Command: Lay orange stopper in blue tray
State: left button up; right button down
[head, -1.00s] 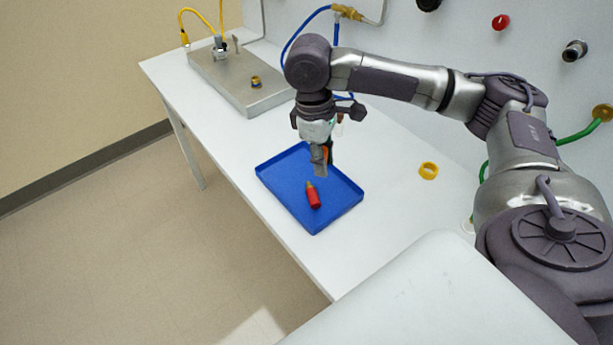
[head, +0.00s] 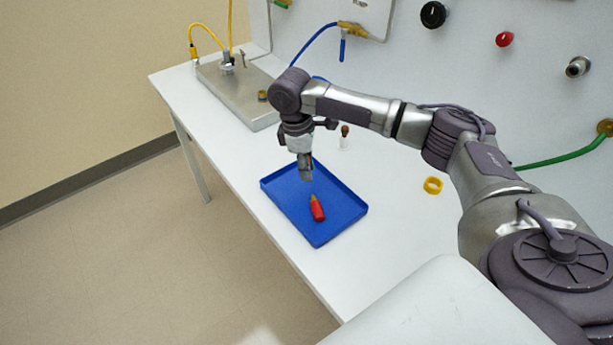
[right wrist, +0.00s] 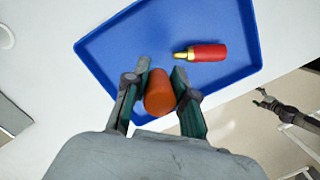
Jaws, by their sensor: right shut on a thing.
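My right gripper (head: 306,177) is above the far part of the blue tray (head: 345,223) in the head view. In the right wrist view the right gripper (right wrist: 160,85) is shut on the orange stopper (right wrist: 159,95), which sits between its fingers. The blue tray (right wrist: 105,60) lies beyond it. In the head view I cannot make out the stopper behind the fingers. My left gripper (right wrist: 265,99) seems to show small and dark at the right of the right wrist view; its jaws are unclear.
A red bottle with a gold tip (head: 318,210) lies in the tray. A yellow ring (head: 433,185) and a small brown-topped vial (head: 344,136) are on the white table (head: 400,215). A metal plate box (head: 235,92) stands at the far left. The wall bears knobs and hoses.

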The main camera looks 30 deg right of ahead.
jog(key=shift+f, duration=0.35)
jog(key=shift+f+p, duration=0.3)
jog(key=shift+f, duration=1.4)
jog(key=c, duration=1)
grip_release()
jog(key=shift+f, duration=0.1)
jog(key=shift+o, duration=0.2)
notch_tip(320, 180, up, 12)
jog(key=w+a+b, duration=0.1)
jog(key=shift+a+b, duration=0.25)
jog(key=shift+b, duration=0.05)
jog(key=shift+w, duration=0.1)
